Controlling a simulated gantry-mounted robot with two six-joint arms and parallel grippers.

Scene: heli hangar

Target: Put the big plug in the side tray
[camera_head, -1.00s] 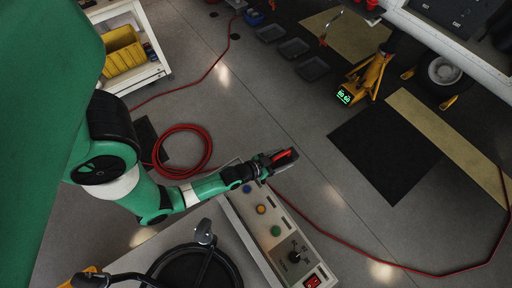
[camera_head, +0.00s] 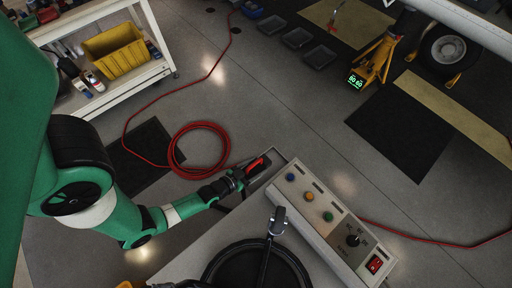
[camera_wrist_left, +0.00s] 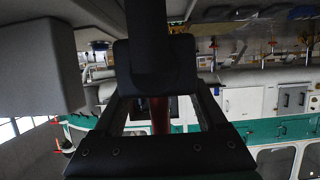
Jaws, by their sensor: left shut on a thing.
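My left gripper (camera_head: 240,177) is shut on a black-and-red piece (camera_head: 256,164), seemingly the big plug. In the left wrist view, a dark body (camera_wrist_left: 155,65) with a red part (camera_wrist_left: 160,115) shows between the fingers. A shallow grey side tray (camera_head: 277,152) adjoins the far left end of the control panel (camera_head: 312,205). The gripper is at this tray and covers part of it. I cannot tell whether the piece touches the tray. My right gripper is not in view.
The panel has coloured buttons, a black knob (camera_head: 353,241) and a red switch (camera_head: 375,263). A black round thing (camera_head: 257,268) with a lever stands in front. A coiled red hose (camera_head: 200,126) lies on the floor beyond. A white cart (camera_head: 112,82) with a yellow bin (camera_head: 118,50) stands at upper left.

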